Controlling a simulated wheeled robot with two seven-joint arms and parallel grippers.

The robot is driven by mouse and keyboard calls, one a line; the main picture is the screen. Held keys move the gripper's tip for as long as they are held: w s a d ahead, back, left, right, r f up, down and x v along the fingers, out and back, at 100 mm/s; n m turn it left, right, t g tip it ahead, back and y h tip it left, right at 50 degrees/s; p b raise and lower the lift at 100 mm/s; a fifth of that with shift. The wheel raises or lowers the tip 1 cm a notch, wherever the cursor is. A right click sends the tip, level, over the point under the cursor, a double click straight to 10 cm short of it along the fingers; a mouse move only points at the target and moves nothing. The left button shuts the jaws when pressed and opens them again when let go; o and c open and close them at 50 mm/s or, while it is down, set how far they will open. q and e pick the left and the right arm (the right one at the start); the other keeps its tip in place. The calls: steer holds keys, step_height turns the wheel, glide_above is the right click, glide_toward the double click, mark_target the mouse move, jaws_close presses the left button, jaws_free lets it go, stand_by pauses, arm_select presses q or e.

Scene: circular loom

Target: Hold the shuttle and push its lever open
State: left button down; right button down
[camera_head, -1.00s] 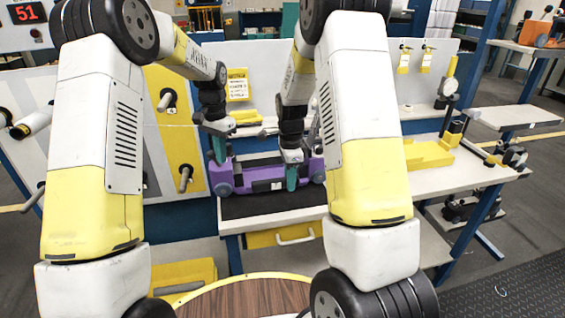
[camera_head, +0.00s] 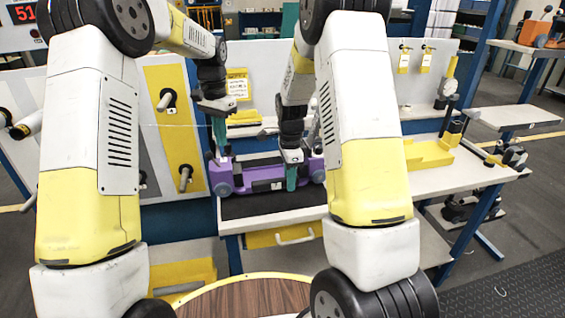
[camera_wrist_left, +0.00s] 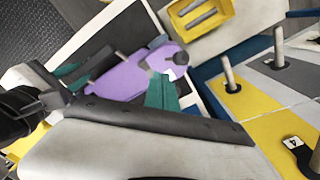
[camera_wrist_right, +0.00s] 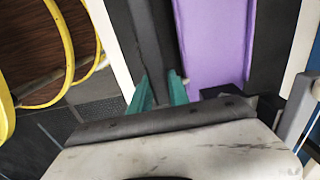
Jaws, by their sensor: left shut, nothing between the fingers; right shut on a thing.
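The purple shuttle (camera_head: 262,176) lies on the dark mat of the workbench. It also shows in the left wrist view (camera_wrist_left: 128,78) and the right wrist view (camera_wrist_right: 210,40). My right gripper (camera_head: 291,180) is shut on the shuttle's dark side bar; its teal fingers straddle the bar in the right wrist view (camera_wrist_right: 161,84). My left gripper (camera_head: 221,152) is shut and empty, just above the shuttle's left end. Its teal fingers are together over the purple end in the left wrist view (camera_wrist_left: 163,84). I cannot make out the lever clearly.
The yellow-and-grey panel (camera_head: 168,75) with pegs stands left of the bench. A yellow tray (camera_head: 428,154) lies on the bench to the right. A drawer (camera_head: 285,236) is below the mat. A round wooden table (camera_head: 255,297) is in front.

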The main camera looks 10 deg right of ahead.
steer(key=shift+s+f, duration=0.1)
steer(key=c, duration=1.2)
jaws_free()
arm_select(q)
steer(key=shift+d+r, duration=0.1)
steer(key=shift+r, duration=0.5)
arm_select(e)
steer(key=shift+o, duration=0.2)
